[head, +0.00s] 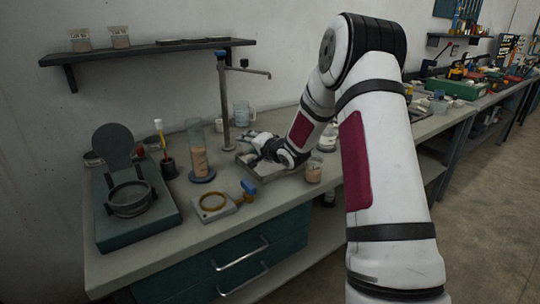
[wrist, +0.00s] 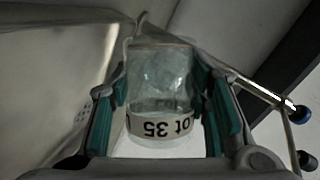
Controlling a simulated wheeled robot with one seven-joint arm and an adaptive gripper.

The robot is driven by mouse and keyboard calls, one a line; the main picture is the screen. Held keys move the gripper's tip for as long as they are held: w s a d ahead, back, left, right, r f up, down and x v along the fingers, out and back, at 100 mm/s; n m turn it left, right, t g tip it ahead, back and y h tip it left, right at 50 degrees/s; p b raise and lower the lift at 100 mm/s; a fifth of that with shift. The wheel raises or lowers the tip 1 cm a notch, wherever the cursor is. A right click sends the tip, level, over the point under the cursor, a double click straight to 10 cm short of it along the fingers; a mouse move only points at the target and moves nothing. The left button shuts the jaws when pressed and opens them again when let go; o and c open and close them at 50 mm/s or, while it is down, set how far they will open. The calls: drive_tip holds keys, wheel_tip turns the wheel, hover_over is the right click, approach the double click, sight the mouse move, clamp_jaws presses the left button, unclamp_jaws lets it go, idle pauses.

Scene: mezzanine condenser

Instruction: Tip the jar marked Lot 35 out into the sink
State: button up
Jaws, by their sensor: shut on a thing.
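The jar marked Lot 35 (wrist: 160,95) is clear glass with a white label band, which reads upside down in the wrist view. My gripper (wrist: 164,110) has its teal fingers shut on either side of this jar. The glass looks clear and greyish, and I see no pink filling in it. In the head view my gripper (head: 256,147) is low over the sink (head: 270,177), a grey metal basin set in the bench. The held jar is hard to make out there. The sink's wall (wrist: 40,95) and drain holes show at left in the wrist view.
A tall tap (head: 225,105) stands behind the sink. A pink-filled jar (head: 314,171) stands just right of it. A glass cylinder (head: 198,150), a yellow ring on a block (head: 213,204) and a sieve device (head: 130,197) are to the left. Two jars (head: 120,37) sit on the shelf.

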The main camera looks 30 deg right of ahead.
sight(238, 143)
drive_tip(key=shift+w+a+f+n+g+h+b, duration=0.15)
drive_tip(key=shift+f+n+g+h+b, duration=0.25)
drive_tip(key=shift+n, duration=0.2)
drive_tip(key=shift+r+n, duration=0.55)
drive_tip(key=shift+n, duration=0.05)
drive_tip(key=shift+f+n+h+b, duration=0.4)
drive_tip(key=shift+f+h+b, duration=0.15)
drive_tip(key=shift+b, duration=0.55)
drive_tip(key=shift+a+r, duration=0.15)
drive_tip(key=shift+w+a+r+n+g+h+b, duration=0.1)
drive_tip(key=shift+a+r+n+g+h+b, duration=0.1)
drive_tip(key=shift+a+r+n+h+b, duration=0.25)
drive_tip(key=shift+w+a+r+n+g+b, duration=0.1)
drive_tip(key=shift+r+n+g+b, duration=0.15)
drive_tip(key=shift+r, duration=0.4)
drive_tip(key=shift+a+f+b, duration=0.1)
drive_tip(key=shift+f+b, duration=0.15)
drive_tip(key=shift+b, duration=0.6)
drive_tip(key=b, duration=0.1)
drive_tip(key=n+h+b, duration=0.1)
drive_tip(key=b, duration=0.1)
drive_tip(key=shift+a+f, duration=0.25)
drive_tip(key=shift+a, duration=0.15)
drive_tip(key=a+r+n+h+b, duration=0.1)
drive_tip(key=b, duration=0.2)
drive_tip(key=shift+w, duration=0.2)
drive_tip(key=shift+a+f+n+g, duration=0.1)
drive_tip(key=shift+a+n+g, duration=0.2)
drive_tip(key=shift+n, duration=0.3)
